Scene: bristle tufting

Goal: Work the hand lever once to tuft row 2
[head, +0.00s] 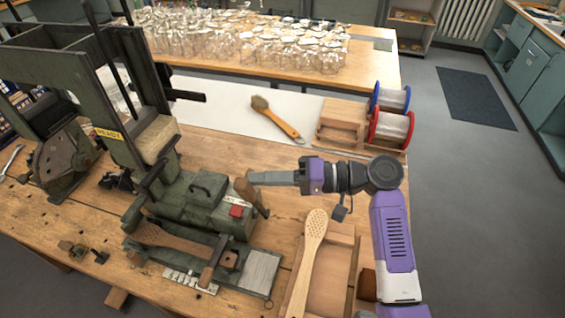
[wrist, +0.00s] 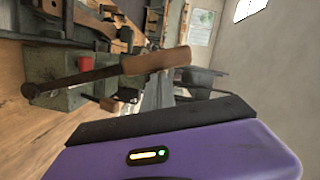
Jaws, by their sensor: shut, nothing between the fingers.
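The green tufting machine (head: 190,205) stands on the bench with a yellow READY label (head: 109,134). Its hand lever (head: 246,190) has a wooden grip; in the wrist view the lever (wrist: 155,60) shows as a dark rod with a brown wooden handle. A wooden brush body (head: 172,238) lies in the fixture at the machine's front. My gripper (head: 252,178) is shut and empty, its tips close to the top of the lever's grip. I cannot tell whether they touch. The tufted rows are too small to make out.
A red button (head: 237,211) sits beside the lever. A perforated wooden paddle (head: 313,240) lies on a wooden tray (head: 345,240) below my arm. A bristled brush (head: 275,118), red spool (head: 391,128) and blue spool (head: 391,98) are behind. Glassware (head: 245,42) fills the far table.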

